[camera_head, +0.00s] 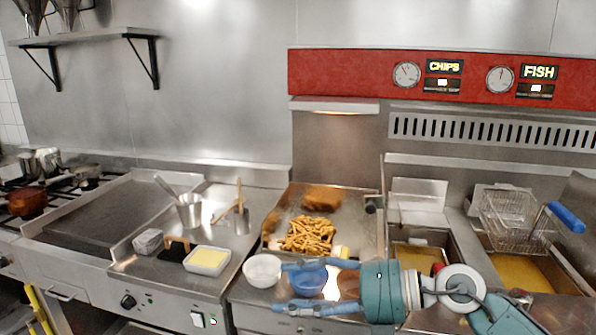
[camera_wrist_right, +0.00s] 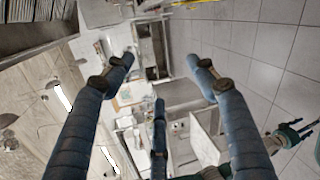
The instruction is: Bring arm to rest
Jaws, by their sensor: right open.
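My right gripper (camera_head: 285,287) reaches in from the right, over the front of the steel counter. Its blue fingers are spread, pointing left, with nothing between them that I can make out. A blue bowl (camera_head: 311,281) shows between and behind the fingers. A white bowl (camera_head: 262,270) is just left of the fingertips; whether they touch cannot be told. In the right wrist view the open, empty fingers (camera_wrist_right: 160,75) frame distant floor and fittings. My left gripper is not seen in the head view.
Fryers with a wire basket (camera_head: 515,215) are at right. A butter tub (camera_head: 207,260), steel pot (camera_head: 189,212) and flat griddle (camera_head: 95,212) are left. The griddle surface is clear.

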